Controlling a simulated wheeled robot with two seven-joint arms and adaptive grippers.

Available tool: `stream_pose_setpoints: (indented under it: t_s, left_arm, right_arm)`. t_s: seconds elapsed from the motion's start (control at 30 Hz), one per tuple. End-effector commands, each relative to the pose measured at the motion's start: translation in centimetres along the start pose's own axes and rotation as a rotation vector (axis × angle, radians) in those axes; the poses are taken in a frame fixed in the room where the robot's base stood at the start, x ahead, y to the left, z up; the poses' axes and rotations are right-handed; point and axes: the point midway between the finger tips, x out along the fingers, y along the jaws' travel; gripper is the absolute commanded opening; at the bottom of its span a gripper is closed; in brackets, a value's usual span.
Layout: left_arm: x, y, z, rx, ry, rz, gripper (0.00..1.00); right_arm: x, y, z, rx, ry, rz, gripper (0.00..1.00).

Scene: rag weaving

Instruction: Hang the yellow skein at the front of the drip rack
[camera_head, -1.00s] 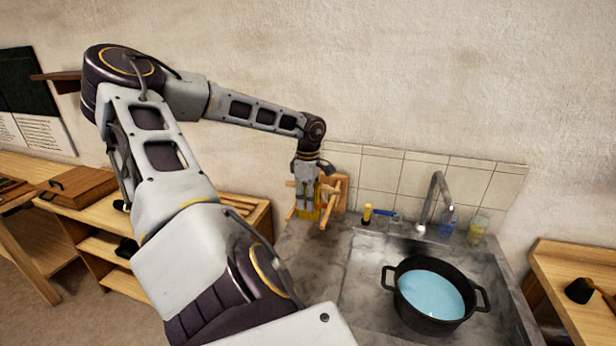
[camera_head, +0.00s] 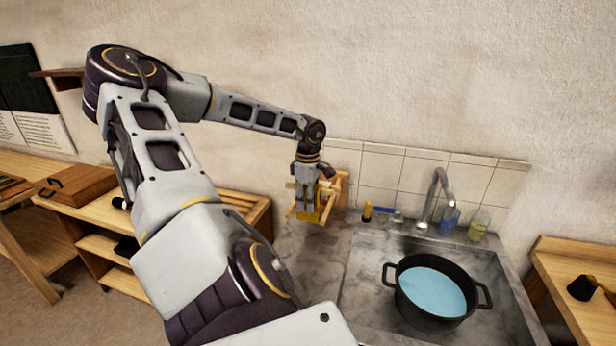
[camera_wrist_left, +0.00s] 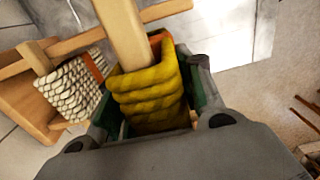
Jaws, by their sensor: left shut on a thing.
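My left gripper (camera_head: 307,200) is shut on the yellow skein (camera_head: 308,216), right at the wooden drip rack (camera_head: 341,192) by the tiled wall. In the left wrist view, the coiled yellow skein (camera_wrist_left: 150,97) sits between the gripper's fingers (camera_wrist_left: 155,108). A light wooden bar (camera_wrist_left: 124,32) of the rack meets the skein's top edge and overlaps its opening; whether the loop is fully around the bar is hidden. A white skein (camera_wrist_left: 72,88) hangs on the rack beside it, apart from the yellow one. My right gripper is not in view.
A black pot (camera_head: 431,314) of blue liquid stands in the stone sink, right of the rack. A wooden shelf unit (camera_head: 95,222) stands at left.

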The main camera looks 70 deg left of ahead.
Motion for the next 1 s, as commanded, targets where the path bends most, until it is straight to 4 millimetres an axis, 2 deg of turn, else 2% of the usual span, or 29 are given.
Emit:
stream_pose_setpoints:
  t_s: [0.67, 0.77, 1.0]
  left_arm:
    - [0.5, 0.0, 0.0, 0.0, 0.0, 0.001, 0.1]
    - [0.6, 0.0, 0.0, 0.0, 0.0, 0.001, 0.1]
    - [1.0, 0.0, 0.0, 0.0, 0.0, 0.0, 0.1]
  right_arm:
    - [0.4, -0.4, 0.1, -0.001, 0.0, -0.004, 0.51]
    - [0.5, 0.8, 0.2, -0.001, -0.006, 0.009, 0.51]
    - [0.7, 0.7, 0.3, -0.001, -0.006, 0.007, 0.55]
